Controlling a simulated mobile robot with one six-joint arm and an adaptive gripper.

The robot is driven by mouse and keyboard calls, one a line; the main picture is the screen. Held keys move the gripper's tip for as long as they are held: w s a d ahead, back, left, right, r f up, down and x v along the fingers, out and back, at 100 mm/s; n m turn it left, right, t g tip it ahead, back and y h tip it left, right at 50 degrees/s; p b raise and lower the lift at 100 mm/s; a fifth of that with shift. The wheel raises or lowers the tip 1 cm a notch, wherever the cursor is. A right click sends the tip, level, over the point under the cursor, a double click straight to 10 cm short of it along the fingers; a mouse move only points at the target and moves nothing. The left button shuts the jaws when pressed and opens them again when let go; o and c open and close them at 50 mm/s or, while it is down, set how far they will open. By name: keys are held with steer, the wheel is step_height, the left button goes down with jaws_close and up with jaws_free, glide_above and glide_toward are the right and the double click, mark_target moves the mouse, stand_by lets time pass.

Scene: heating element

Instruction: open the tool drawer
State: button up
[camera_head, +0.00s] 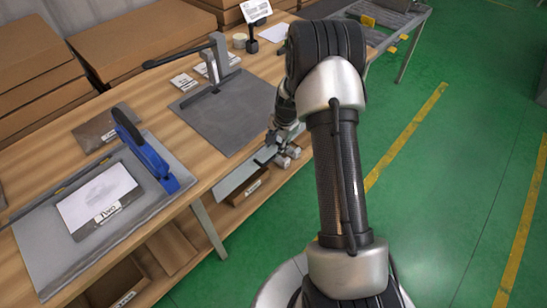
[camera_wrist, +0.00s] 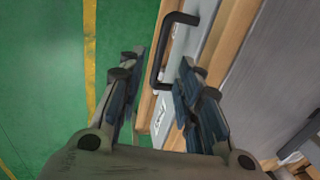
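The tool drawer shows in the wrist view as a narrow light grey front (camera_wrist: 197,38) with a white label, set along the wooden bench edge. Its black bar handle (camera_wrist: 155,62) stands out from the front. My gripper (camera_wrist: 158,60) is open, with one finger on each side of the handle's outer bar. I see no finger clearly touching the bar. In the head view my gripper (camera_head: 283,157) is at the bench's front edge, beside the grey drawer front (camera_head: 236,177).
The wooden bench (camera_head: 190,140) carries grey mats, a blue-handled tool (camera_head: 150,158) and a grey lever tool (camera_head: 215,60). Boxes stand on the lower shelf and behind the bench. The green floor (camera_head: 440,190) on the right is clear.

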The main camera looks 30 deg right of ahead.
mark_target(273, 157)
steer(key=f, duration=0.2)
steer(key=w+f+b, duration=0.1)
steer(key=f, duration=0.2)
steer(key=f+b, duration=0.1)
steer(key=f, duration=0.1)
steer(key=shift+w+a+f, duration=0.25)
steer(key=shift+f, duration=0.05)
steer(key=shift+c, duration=0.2)
jaws_close()
